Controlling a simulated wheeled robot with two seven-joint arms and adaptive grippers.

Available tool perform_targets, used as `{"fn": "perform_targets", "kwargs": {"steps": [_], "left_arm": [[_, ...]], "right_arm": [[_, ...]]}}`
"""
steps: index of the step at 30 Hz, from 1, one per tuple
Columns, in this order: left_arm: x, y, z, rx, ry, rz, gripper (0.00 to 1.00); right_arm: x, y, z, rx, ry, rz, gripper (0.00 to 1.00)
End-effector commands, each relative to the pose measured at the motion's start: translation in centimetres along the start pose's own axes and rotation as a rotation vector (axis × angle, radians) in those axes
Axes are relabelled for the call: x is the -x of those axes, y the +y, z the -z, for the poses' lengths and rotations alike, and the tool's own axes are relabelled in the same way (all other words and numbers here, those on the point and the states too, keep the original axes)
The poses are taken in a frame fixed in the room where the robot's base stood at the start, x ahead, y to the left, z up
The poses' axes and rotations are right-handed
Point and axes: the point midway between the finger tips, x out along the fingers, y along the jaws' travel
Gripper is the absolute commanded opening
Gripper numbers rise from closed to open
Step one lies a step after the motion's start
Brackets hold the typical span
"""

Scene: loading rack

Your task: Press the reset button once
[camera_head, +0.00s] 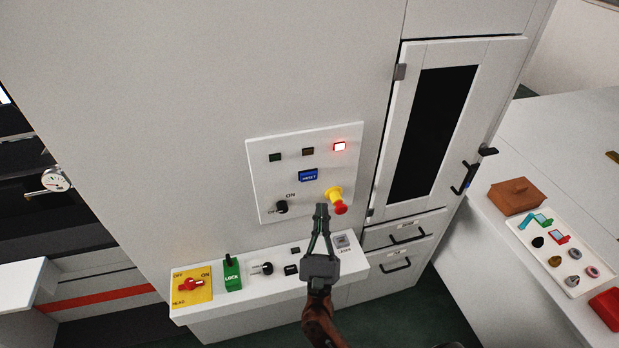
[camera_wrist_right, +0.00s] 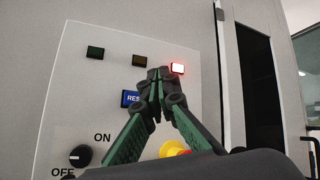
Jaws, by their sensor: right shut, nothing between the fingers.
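The blue reset button (camera_head: 308,175) sits on the white panel (camera_head: 262,160) on the cabinet wall. In the right wrist view the reset button (camera_wrist_right: 131,98) is partly hidden behind my fingers. My right gripper (camera_head: 321,208) is shut and empty, its fingertips below and slightly right of the button in the head view. My left gripper does not show.
A yellow and red emergency stop (camera_head: 336,200) is close right of my fingertips. A black knob (camera_head: 281,207) is lower left. A lit red lamp (camera_head: 339,146) is at the panel's upper right. A control ledge (camera_head: 215,303) with switches runs below. A table with a parts tray (camera_head: 570,284) stands right.

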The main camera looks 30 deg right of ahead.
Motion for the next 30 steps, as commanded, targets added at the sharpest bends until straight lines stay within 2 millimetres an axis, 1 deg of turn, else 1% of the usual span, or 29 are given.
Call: {"fn": "perform_targets", "kwargs": {"steps": [5, 8, 11, 21, 27, 30], "left_arm": [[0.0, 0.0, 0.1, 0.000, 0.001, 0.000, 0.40], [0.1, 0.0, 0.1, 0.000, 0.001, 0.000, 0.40], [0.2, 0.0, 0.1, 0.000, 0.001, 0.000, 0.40], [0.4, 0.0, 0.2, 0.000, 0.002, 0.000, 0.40], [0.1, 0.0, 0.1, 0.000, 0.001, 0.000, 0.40], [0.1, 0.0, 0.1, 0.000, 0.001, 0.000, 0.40]], "right_arm": [[-0.1, 0.1, 0.0, 0.003, -0.001, -0.001, 0.00], [-0.5, 0.3, 0.2, 0.003, -0.002, -0.001, 0.00], [-1.1, 0.8, 0.7, 0.004, -0.003, -0.002, 0.00], [-4.4, 3.2, 3.1, 0.004, -0.003, -0.001, 0.00], [-5.6, 4.2, 4.1, 0.004, -0.002, -0.003, 0.00], [-6.0, 4.4, 4.3, 0.005, -0.002, -0.002, 0.00]]}}
